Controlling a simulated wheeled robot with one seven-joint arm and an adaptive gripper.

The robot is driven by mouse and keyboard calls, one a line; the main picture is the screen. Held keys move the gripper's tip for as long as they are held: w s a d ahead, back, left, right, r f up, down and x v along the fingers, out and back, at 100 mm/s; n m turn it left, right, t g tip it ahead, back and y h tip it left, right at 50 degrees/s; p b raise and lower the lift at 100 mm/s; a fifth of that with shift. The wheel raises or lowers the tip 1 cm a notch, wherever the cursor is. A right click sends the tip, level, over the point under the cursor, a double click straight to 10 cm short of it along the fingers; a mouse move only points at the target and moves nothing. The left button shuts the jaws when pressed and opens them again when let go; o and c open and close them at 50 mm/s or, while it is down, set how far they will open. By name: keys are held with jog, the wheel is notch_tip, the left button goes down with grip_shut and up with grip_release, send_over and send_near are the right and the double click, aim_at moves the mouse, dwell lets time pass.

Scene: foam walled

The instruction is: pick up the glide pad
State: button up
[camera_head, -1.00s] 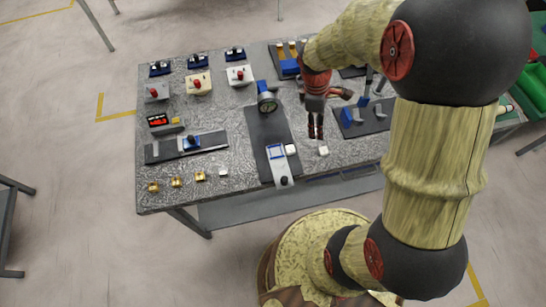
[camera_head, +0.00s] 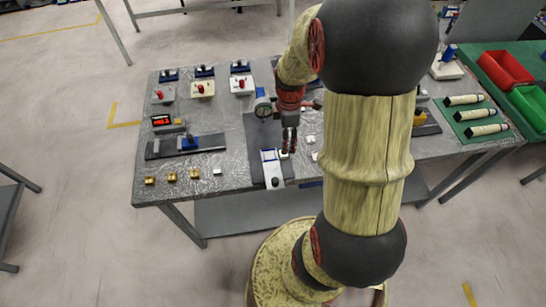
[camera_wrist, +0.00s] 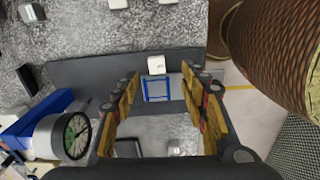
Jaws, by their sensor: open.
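No part is labelled, so I cannot tell for sure which is the glide pad; small white blocks fit best. One white block (camera_wrist: 186,67) lies beside a blue square frame (camera_wrist: 157,90) on the dark plate of the gauge fixture (camera_head: 261,131). My gripper (camera_head: 289,149) points down over the right side of that plate, close to this block. In the wrist view my gripper (camera_wrist: 161,84) is open and empty, its fingers either side of the frame and block. I cannot tell the height left. Another white block (camera_head: 217,171) lies at the table's front left.
The round gauge (camera_wrist: 70,135) stands close to my left finger in the wrist view. Several brass pieces (camera_head: 172,177) lie along the front edge. Red and green bins (camera_head: 505,68) are far right.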

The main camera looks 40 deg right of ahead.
jog(key=shift+d+n, duration=0.1)
jog(key=shift+n, duration=0.2)
jog(key=shift+f, duration=0.3)
jog(key=f+b, duration=0.1)
jog(key=f, duration=0.2)
jog(key=f+b, duration=0.1)
jog(key=f, duration=0.3)
jog(key=shift+w+d+f, duration=0.2)
jog(key=shift+r, duration=0.1)
jog(key=c, duration=1.1)
jog(key=shift+r, duration=0.15)
